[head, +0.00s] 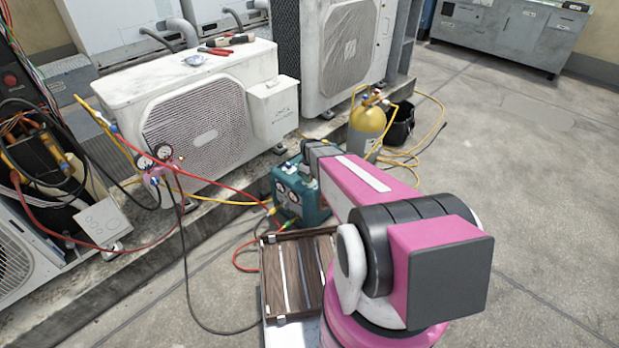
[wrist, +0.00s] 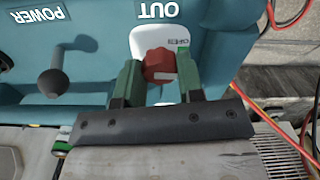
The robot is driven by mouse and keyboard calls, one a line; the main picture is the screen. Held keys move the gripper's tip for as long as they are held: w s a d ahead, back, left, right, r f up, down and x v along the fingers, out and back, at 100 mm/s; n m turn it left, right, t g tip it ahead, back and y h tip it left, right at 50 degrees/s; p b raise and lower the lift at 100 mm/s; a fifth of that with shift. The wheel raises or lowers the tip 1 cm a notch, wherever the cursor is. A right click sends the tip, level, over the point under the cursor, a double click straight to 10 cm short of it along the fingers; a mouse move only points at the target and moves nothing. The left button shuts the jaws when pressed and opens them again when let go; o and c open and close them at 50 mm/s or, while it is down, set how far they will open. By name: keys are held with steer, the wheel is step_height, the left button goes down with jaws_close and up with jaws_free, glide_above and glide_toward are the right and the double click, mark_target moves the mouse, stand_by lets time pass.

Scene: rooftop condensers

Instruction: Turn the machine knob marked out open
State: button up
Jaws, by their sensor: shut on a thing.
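The teal machine (head: 293,200) stands on the ground by the low ledge, partly hidden by my arm in the head view. In the wrist view the machine (wrist: 100,85) fills the upper part, with its lettering upside down. The red knob (wrist: 158,65) sits on a white plate just below the OUT marking (wrist: 158,10). My gripper (wrist: 159,75) has one green finger on each side of the knob and is shut on it. A white mark shows on the knob's face. The gripper and knob are hidden in the head view.
A dark lever with a ball end (wrist: 53,82) sits near the POWER marking. Red and yellow hoses run from the machine to the gauges (head: 155,165). A yellow cylinder (head: 367,125) stands behind. The floor to the right (head: 530,170) is clear.

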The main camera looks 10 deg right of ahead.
stand_by(0.4)
steer(key=o, duration=0.9)
step_height(320, 180, up, 11)
steer(key=shift+f, duration=0.1)
steer(key=s+r+m, duration=0.3)
steer(key=s+r, duration=0.1)
steer(key=s, duration=0.3)
steer(key=s+r+m, duration=0.3)
steer(key=s+r, duration=0.1)
steer(key=s, duration=0.3)
steer(key=s+r+m, duration=0.3)
steer(key=s+r, duration=0.1)
steer(key=s, duration=0.3)
steer(key=shift+s+d+r, duration=0.1)
steer(key=shift+s+r, duration=0.05)
steer(key=shift+s, duration=0.2)
